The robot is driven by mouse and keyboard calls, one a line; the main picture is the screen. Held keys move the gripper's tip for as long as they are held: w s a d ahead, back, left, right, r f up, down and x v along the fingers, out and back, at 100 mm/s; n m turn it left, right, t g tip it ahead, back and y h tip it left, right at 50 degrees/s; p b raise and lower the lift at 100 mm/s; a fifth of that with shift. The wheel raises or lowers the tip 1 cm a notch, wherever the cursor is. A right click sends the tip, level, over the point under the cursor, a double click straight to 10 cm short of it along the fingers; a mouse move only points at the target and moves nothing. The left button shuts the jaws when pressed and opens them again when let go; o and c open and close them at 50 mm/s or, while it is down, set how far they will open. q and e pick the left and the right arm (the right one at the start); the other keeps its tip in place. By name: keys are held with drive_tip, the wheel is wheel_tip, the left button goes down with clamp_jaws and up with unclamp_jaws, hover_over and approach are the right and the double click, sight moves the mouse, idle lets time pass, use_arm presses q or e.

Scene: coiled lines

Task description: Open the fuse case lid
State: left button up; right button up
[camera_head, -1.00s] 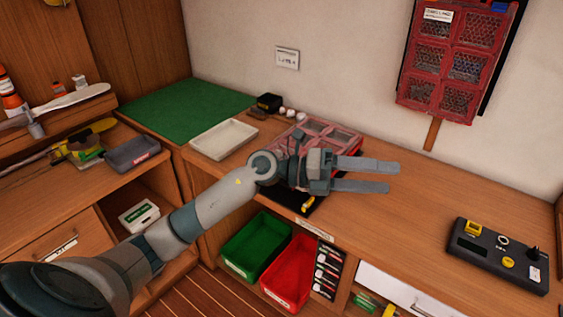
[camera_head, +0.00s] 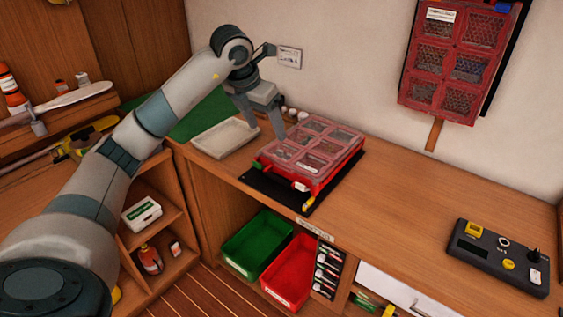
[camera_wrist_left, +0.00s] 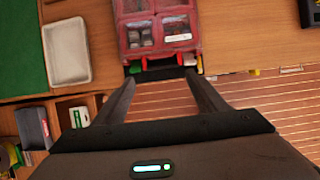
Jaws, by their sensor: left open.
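The fuse case (camera_head: 312,150) is a red box with a clear, compartmented lid, lying on a black mat (camera_head: 262,188) on the bench. Its lid looks shut. In the left wrist view the case (camera_wrist_left: 156,28) is at the top, with green, red and yellow pieces along its front edge. My left gripper (camera_head: 266,132) points down at the case's left back side in the head view, open and empty. In the left wrist view its fingers (camera_wrist_left: 162,84) are spread apart, with the case's front edge beyond the tips. My right gripper is not in view.
A white tray (camera_head: 224,138) is left of the case, by a green mat (camera_head: 200,112). A red case (camera_head: 460,55) hangs on the wall. A black control box (camera_head: 500,258) sits at right. Green (camera_head: 258,245) and red bins (camera_head: 291,272) are below. The bench's right middle is clear.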

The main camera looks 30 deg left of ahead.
sight(283, 165)
use_arm(q)
drive_tip(key=shift+f, duration=0.2)
drive_tip(key=p+x, duration=0.5)
drive_tip(key=x, duration=1)
drive_tip(key=shift+w+f, duration=0.15)
drive_tip(key=shift+f, duration=0.2)
drive_tip(key=shift+w+f+p, duration=0.2)
drive_tip(key=shift+f+p, duration=0.1)
drive_tip(key=shift+f, duration=0.35)
